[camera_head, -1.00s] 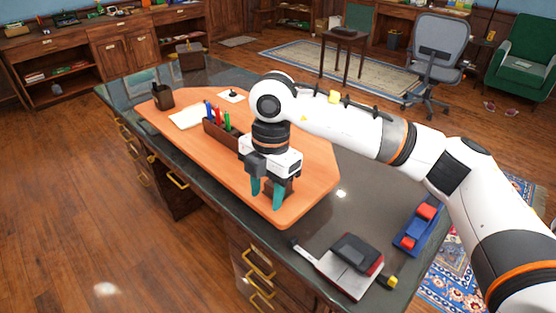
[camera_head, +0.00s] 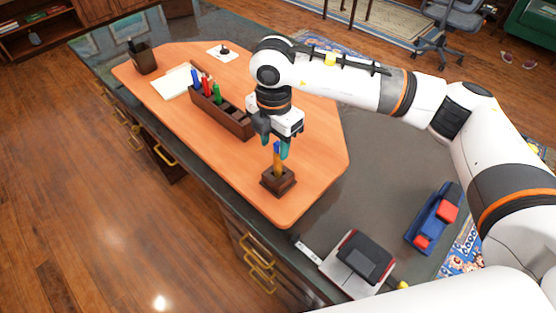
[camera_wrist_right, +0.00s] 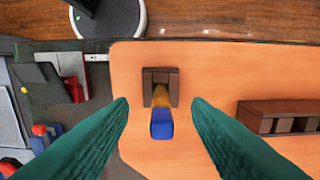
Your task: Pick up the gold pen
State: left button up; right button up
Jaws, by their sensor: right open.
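The gold pen (camera_head: 279,165) stands upright in a small dark wooden holder (camera_head: 279,183) near the front end of the orange desk board. Its upper end is blue. In the right wrist view the gold pen (camera_wrist_right: 161,123) shows blue end foremost, with the holder (camera_wrist_right: 172,76) around its base. My right gripper (camera_head: 275,144) is open and empty, fingers pointing down, over the top of the pen. In the wrist view the pen lies between the two teal fingers of this gripper (camera_wrist_right: 160,102), with a gap on both sides. My left gripper is out of view.
A long wooden organizer (camera_head: 226,115) with colored pens stands behind the holder. A pen cup (camera_head: 144,60) and papers (camera_head: 172,83) are farther back. A card reader (camera_head: 363,257) and a blue-and-red tool (camera_head: 433,217) lie at the right. The board's front corner is clear.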

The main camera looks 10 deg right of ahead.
aim_at(278, 157)
jog(key=shift+w+d+f, duration=0.1)
jog(key=shift+w+f, duration=0.05)
jog(key=shift+f, duration=0.3)
jog(key=shift+w+f, duration=0.15)
jog(key=shift+f, duration=0.15)
jog(key=shift+d+f+p, duration=0.2)
jog(key=shift+f+p, duration=0.3)
jog(key=shift+d+f+p, duration=0.15)
jog(key=shift+f+p, duration=0.35)
notch_tip(278, 157, down, 2)
jog(key=shift+f, duration=0.35)
jog(key=shift+w, duration=0.1)
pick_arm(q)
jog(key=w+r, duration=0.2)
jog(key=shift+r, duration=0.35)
pick_arm(e)
grip_shut()
